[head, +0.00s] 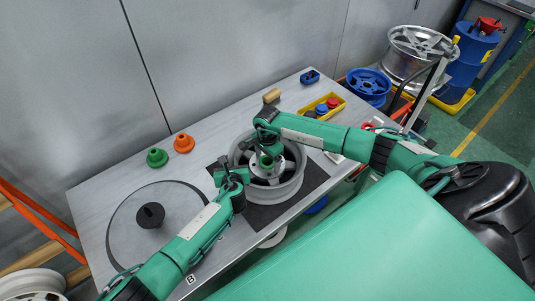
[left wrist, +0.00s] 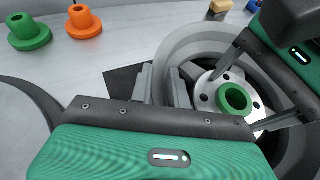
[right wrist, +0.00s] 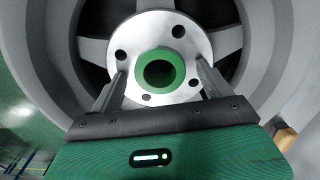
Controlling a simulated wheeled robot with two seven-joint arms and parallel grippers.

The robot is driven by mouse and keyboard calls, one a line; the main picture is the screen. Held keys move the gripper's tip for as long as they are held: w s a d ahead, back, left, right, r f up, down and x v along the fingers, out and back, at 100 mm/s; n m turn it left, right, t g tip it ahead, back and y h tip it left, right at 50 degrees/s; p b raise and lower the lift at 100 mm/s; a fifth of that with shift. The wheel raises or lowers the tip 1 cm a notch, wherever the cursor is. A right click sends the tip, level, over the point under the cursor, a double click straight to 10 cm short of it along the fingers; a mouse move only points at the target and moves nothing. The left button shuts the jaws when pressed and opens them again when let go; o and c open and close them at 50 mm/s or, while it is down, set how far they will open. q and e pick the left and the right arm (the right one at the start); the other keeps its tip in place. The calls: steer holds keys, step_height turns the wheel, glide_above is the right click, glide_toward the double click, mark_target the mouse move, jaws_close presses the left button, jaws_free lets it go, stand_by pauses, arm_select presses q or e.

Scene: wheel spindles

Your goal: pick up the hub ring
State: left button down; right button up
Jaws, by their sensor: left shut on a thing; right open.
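A green ring, which looks like the hub ring, sits in the centre of a bright metal hub disc with bolt holes (right wrist: 195,45). In the right wrist view the green ring (right wrist: 181,68) lies between the open fingers of my right gripper (right wrist: 162,78), apart from both. The left wrist view also shows the green ring (left wrist: 233,97). The disc is in the middle of a grey spoked wheel (head: 288,190). My left gripper (left wrist: 162,85) is shut on the wheel's rim (left wrist: 190,38). In the head view, my arms partly hide the ring.
A green flanged piece (head: 157,158) and an orange one (head: 184,143) stand at the back left. A black knob (head: 150,215) stands on a round grey plate (head: 125,240). A yellow tray (head: 335,101), a wooden block (head: 271,96) and a blue part (head: 310,77) are at the back.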

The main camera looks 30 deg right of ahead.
arm_select(q)
steer(key=shift+s+f, duration=0.15)
steer(key=shift+s, duration=0.05)
arm_select(e)
steer(key=shift+s+f, duration=0.2)
steer(key=shift+f, duration=0.05)
steer(key=c, duration=1.1)
steer(key=shift+o, duration=0.2)
steer(key=shift+r, duration=0.1)
steer(key=shift+w+r, duration=0.1)
steer(key=shift+r, duration=0.2)
arm_select(q)
steer(key=shift+w, duration=0.1)
arm_select(e)
step_height(320, 180, up, 16)
steer(key=shift+r, duration=0.25)
arm_select(q)
steer(key=c, duration=0.8)
jaws_free()
steer(key=shift+w, duration=0.15)
arm_select(e)
steer(key=shift+w, duration=0.1)
